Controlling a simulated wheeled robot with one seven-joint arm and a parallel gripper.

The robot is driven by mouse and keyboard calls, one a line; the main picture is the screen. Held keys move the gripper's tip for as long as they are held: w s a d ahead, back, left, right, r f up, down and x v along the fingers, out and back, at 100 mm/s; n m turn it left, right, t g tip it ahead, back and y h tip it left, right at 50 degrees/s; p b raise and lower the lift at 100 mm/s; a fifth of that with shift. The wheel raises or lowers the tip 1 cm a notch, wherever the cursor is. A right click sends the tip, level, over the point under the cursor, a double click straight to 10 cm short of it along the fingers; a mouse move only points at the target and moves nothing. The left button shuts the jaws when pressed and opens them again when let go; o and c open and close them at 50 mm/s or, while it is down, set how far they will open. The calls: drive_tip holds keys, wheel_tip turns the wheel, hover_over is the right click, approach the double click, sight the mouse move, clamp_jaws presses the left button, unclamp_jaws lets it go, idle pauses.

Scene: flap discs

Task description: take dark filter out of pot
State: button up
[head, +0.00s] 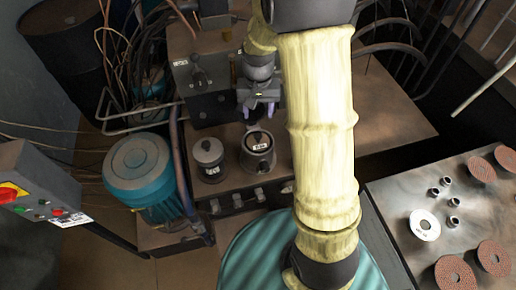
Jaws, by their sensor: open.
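A round grey metal pot (258,163) stands on the dark machine bench. A dark round piece, which looks like the dark filter (256,137), sits inside its rim with a small knob on top. My gripper (258,113) is open and empty, pointing down just behind and above the pot. Its two pale purple fingertips are apart and appear not to touch the pot. How deep the dark piece sits in the pot is hidden.
A dark lidded canister (208,153) stands close to the pot's left. A control block (200,85) rises behind it. A teal motor (139,170) is at left. A table (400,190) with several discs and small fittings is at right.

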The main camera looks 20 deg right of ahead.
sight(258, 134)
wheel_tip(258, 134, down, 7)
drive_tip(key=shift+r, duration=0.1)
drive_tip(key=shift+f+p, duration=0.2)
drive_tip(key=shift+p, duration=0.1)
drive_tip(key=shift+w+f+p, duration=0.15)
drive_tip(key=shift+f+p, duration=0.45)
drive_tip(key=shift+f, duration=1.9)
clamp_jaws()
